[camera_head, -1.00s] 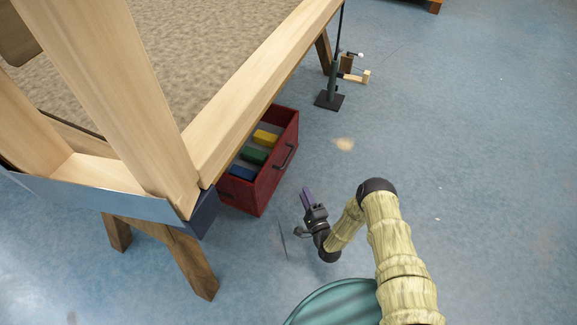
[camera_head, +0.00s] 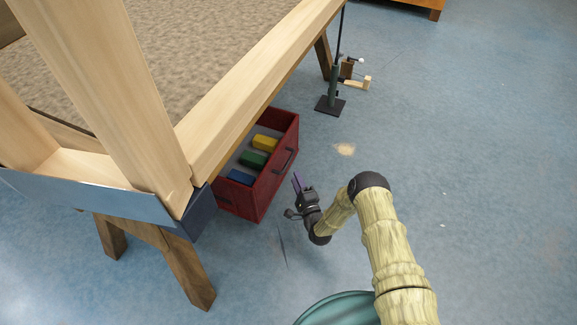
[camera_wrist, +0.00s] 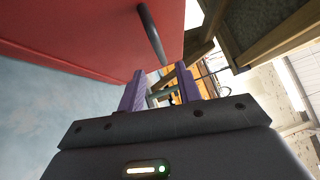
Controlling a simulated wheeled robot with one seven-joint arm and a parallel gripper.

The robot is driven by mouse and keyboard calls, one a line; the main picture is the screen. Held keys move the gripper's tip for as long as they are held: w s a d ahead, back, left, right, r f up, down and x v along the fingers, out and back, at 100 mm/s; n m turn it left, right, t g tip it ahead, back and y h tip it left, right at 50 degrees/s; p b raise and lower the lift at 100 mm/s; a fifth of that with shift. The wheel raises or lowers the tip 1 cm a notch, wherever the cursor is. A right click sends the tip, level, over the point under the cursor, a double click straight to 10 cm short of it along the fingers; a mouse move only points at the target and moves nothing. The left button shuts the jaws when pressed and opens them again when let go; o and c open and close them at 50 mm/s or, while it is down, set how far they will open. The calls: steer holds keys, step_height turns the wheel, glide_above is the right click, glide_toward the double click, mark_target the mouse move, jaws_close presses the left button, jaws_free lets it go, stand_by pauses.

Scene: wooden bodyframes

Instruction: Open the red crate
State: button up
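The red crate (camera_head: 244,197) stands on the floor, partly under the wooden frame, with its open top showing blue, green and yellow blocks (camera_head: 253,159) inside. A dark bar handle (camera_head: 285,160) is on its front face. My gripper (camera_head: 297,183) is in front of that face, apart from the handle. In the wrist view the two purple fingers (camera_wrist: 157,92) stand apart with nothing between them. The red face (camera_wrist: 90,35) fills the upper left there, and the handle (camera_wrist: 152,34) lies above and beyond the fingertips, not between them.
The wooden frame (camera_head: 245,100) on trestle legs (camera_head: 180,255) overhangs the crate's left and back. A thin stand on a dark base (camera_head: 329,105) and a small wooden piece (camera_head: 357,82) are behind. The floor to the right is clear.

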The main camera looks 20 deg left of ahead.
mark_target(289, 161)
steer(key=b+x, duration=0.4)
steer(key=x, duration=0.4)
steer(key=shift+w+a+r, duration=0.15)
steer(key=shift+w+a, duration=0.1)
jaws_close()
